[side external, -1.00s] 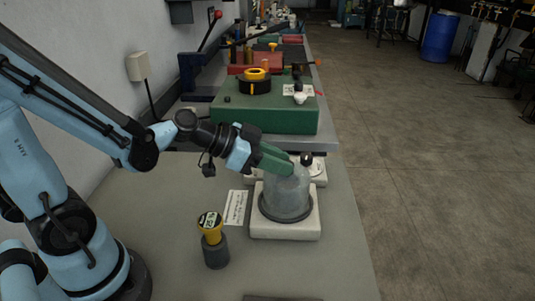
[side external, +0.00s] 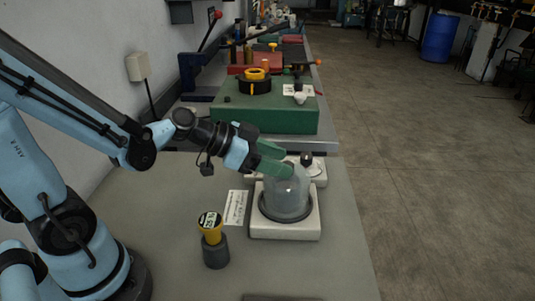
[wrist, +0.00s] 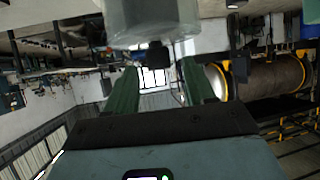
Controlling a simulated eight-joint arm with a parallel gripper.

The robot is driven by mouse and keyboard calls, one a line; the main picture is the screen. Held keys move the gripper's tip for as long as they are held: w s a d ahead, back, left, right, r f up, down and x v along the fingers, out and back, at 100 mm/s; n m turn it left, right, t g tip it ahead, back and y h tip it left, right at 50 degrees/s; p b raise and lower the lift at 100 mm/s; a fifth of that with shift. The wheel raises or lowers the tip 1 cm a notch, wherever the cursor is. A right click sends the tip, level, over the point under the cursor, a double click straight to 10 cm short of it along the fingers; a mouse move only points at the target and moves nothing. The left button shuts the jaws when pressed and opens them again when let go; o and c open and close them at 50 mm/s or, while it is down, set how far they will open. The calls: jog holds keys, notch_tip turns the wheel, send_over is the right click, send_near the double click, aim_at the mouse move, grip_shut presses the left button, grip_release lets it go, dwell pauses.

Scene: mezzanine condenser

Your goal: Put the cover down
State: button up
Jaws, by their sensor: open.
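The cover is a translucent, grey dome (side external: 287,194) with a dark rim. It sits upright on a square white base (side external: 285,231) in the side view. My gripper (side external: 288,160), with green fingers, is open at the dome's top from the upper left, one finger overlapping the dome in the picture. In the wrist view the cover (wrist: 150,20) fills the top, and a dark knob (wrist: 158,54) shows between the open fingertips. Whether a finger touches the cover is unclear.
A yellow-topped grey device (side external: 214,243) and a paper label (side external: 235,208) are left of the base. A white unit with a dark knob (side external: 306,158) is close behind the dome. A green box (side external: 264,108) stands farther back. The bench's front is mostly clear.

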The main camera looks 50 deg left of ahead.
jog(key=shift+v, duration=5.7)
jog(key=shift+w+d+f+n+g+y, duration=0.1)
jog(key=shift+f+n+g+y, duration=0.4)
jog(key=shift+f+n+y, duration=0.5)
jog(key=shift+w+d+f+n+g+y, duration=0.1)
jog(key=shift+f+n+g+y, duration=0.45)
jog(key=shift+n+y, duration=0.7)
jog(key=shift+w+d+f+n+g+y, duration=0.1)
jog(key=shift+f+n+g+y, duration=0.35)
jog(key=shift+f+n+y, duration=0.55)
jog(key=shift+s+r, duration=0.1)
jog(key=shift+r, duration=0.05)
